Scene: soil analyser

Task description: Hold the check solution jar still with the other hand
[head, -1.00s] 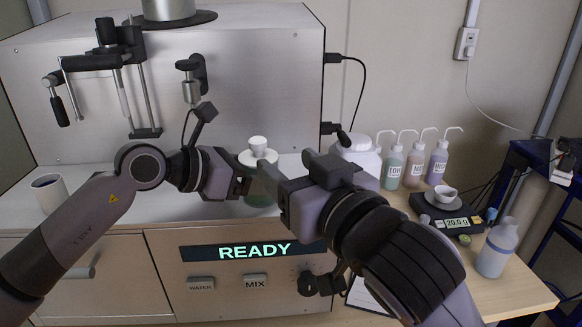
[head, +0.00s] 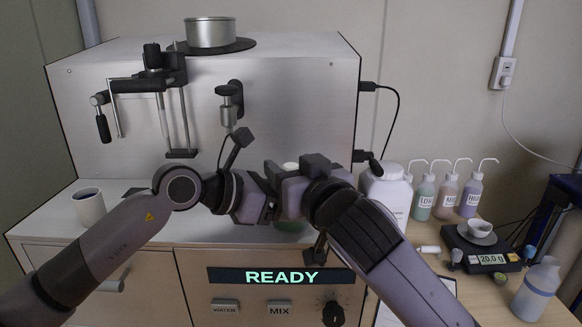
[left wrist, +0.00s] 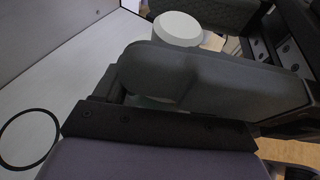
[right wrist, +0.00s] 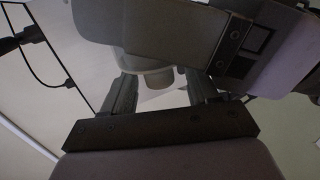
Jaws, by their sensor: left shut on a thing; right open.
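The check solution jar, with a green body (head: 290,227) and a white lid (head: 290,166), stands on the analyser's ledge, mostly hidden behind my grippers. My left gripper (head: 262,205) is shut on the jar from the left; in the left wrist view the white lid (left wrist: 178,28) shows just past its finger. My right gripper (head: 275,182) is open and close to the jar from the right. The exact grip contact is hidden.
The analyser panel (head: 281,276) reads READY. A white mug (head: 90,208) stands at the left. At the right are a large white container (head: 388,196), several labelled wash bottles (head: 424,198), a scale (head: 484,258) with a cup, and another bottle (head: 536,290).

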